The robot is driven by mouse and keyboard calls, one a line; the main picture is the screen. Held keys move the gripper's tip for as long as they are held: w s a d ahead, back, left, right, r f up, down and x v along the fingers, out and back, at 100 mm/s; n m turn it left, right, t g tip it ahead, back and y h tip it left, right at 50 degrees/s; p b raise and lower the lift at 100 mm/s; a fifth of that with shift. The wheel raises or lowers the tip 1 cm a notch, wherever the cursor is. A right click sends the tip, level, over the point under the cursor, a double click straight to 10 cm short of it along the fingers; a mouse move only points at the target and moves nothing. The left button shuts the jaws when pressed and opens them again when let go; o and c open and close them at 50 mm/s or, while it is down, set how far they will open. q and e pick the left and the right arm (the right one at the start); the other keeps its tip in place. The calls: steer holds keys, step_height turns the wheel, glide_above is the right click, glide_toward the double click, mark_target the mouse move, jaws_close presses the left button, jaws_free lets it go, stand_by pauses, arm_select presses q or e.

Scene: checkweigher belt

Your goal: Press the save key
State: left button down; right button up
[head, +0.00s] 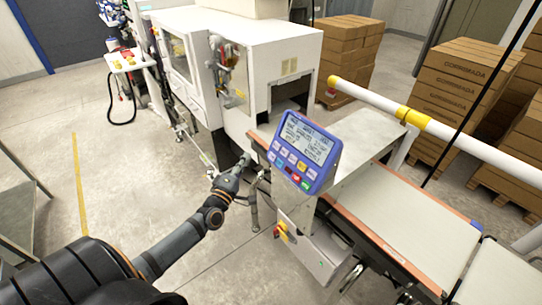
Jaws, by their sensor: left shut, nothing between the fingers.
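The blue control panel (318,176) of the checkweigher stands tilted above the belt's near side. Its screen (307,138) is lit with lines of text. Below the screen are small keys (291,161) in several colours, including a red and a green one. Their labels are too small to read, so I cannot tell which is the save key. My left gripper (245,160) is shut and empty, to the left of the panel and apart from its keys. My right gripper is not in view.
A white machine cabinet (290,50) stands behind the panel. The conveyor belt (400,220) runs to the lower right, with a white and yellow rail (460,143) beyond it. A red and yellow switch (281,231) sits below. Stacked cartons (458,85) stand behind. The left floor is mostly clear.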

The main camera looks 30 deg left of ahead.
mark_target(272, 156)
arm_select(q)
steer(key=shift+f, duration=0.1)
steer(key=w+d+f+b, duration=0.3)
steer(key=w+f+b, duration=0.1)
steer(key=w+b, duration=0.2)
steer(key=shift+w, duration=0.6)
steer(key=shift+w+f+b, duration=0.1)
steer(key=shift+b, duration=0.2)
stand_by(1.0)
steer(key=shift+w+d, duration=0.15)
steer(key=shift+w, duration=0.15)
